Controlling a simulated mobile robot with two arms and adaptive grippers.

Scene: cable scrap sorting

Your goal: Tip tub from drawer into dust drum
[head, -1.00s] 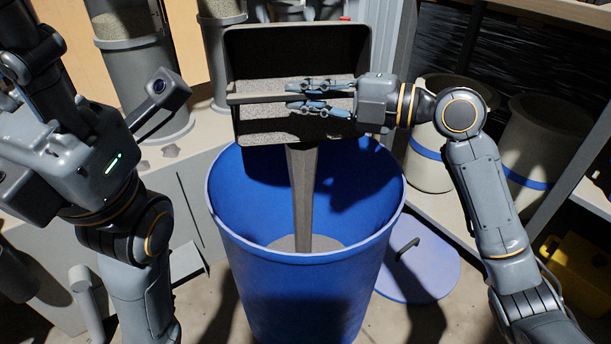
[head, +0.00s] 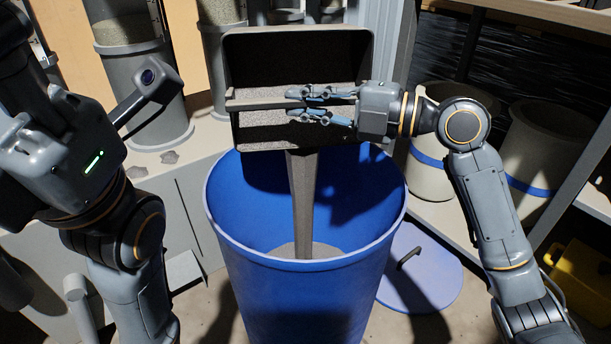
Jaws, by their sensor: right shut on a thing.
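The dark grey tub (head: 300,42) is tilted over the far rim of the blue dust drum (head: 305,300), its open side facing me. Grey granular material (head: 302,195) falls from its lower edge in a narrow stream. A grey heap (head: 305,250) lies inside the drum. My right gripper (head: 290,104) is shut on the tub, at a bar-like edge across its open side; the fingers partly hide the contact. My left gripper's body (head: 80,150) is at the left, apart from tub and drum; its fingers cannot be made out.
A blue lid (head: 415,275) with a dark handle lies on the floor right of the drum. Grey-based clear cylinders (head: 135,60) stand behind at left. A yellow case (head: 580,275) is at far right.

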